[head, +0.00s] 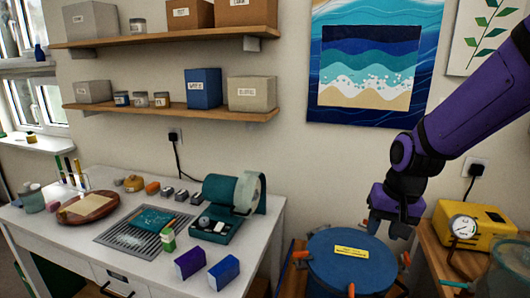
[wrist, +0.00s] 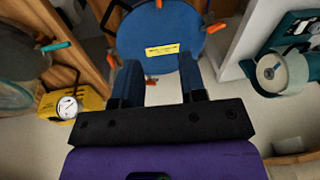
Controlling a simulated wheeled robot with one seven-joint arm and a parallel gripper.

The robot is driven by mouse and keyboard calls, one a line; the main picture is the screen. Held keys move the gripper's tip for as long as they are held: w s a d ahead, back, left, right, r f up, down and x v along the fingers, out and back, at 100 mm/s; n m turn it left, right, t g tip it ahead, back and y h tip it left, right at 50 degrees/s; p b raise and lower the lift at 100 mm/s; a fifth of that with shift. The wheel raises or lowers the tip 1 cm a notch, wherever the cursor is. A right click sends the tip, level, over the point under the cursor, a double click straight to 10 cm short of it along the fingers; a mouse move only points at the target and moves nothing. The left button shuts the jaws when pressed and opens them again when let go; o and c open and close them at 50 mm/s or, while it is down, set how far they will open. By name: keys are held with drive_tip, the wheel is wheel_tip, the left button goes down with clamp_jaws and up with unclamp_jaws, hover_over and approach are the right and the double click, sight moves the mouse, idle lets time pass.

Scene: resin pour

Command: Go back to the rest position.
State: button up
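My gripper (head: 388,226) hangs from my purple arm at the right of the head view, pointing down beside the blue round lid of a pot (head: 352,272). In the wrist view my gripper (wrist: 158,82) shows two dark blue fingers spread apart with nothing between them. The blue lid (wrist: 160,25), with a yellow label, lies beyond the fingertips in that view. I cannot tell exactly how far the fingers are from the lid.
A yellow box with a gauge (head: 478,224) stands on a wooden surface right of my gripper. A white workbench (head: 75,245) with tools and a teal machine (head: 222,200) is on the left. Loaded shelves (head: 180,114) and pictures line the wall. Orange-handled clamps (head: 302,254) surround the lid.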

drive_tip(key=s+d+r+n+t, duration=0.1)
drive_tip(key=s+d+r+t, duration=0.1)
drive_tip(key=s+r, duration=0.5)
drive_tip(key=s+d+r+n+t+h, duration=0.1)
drive_tip(key=s+d+r, duration=0.1)
drive_tip(key=s+r, duration=0.6)
drive_tip(key=shift+s+d+t, duration=0.4)
drive_tip(key=shift+s, duration=0.7)
drive_tip(key=shift+r, duration=0.1)
